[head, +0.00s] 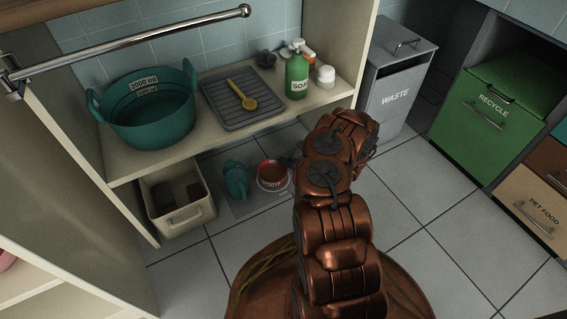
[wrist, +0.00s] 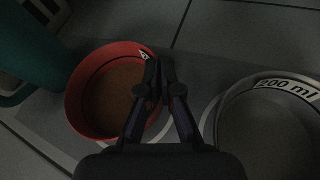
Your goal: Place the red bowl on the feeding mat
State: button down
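The red bowl (head: 272,178) is low down under the shelf, over the grey feeding mat (head: 243,208). In the wrist view the red bowl (wrist: 84,112) is upright with brown contents, and part of a pale ring shows on the mat beside its lower right side. I cannot tell whether its base touches the mat. My gripper (wrist: 159,70) has its fingers close together at the bowl's right rim and appears shut on that rim. The fingers hide part of the rim. In the head view my arm covers most of the gripper.
A grey bowl marked 200 ml (wrist: 268,88) is to the right of my gripper. A teal container (head: 235,180) stands close on the bowl's left. A beige bin (head: 178,217) is farther left. The shelf (head: 160,160) overhangs this space. Open floor tiles lie in front.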

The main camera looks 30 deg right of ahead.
jog(key=c, duration=1.3)
grip_release()
jog(key=shift+s+r, duration=0.25)
jog(key=p+v, duration=0.5)
jog(key=v, duration=0.6)
jog(key=shift+s+d, duration=0.15)
jog(key=shift+s, duration=0.05)
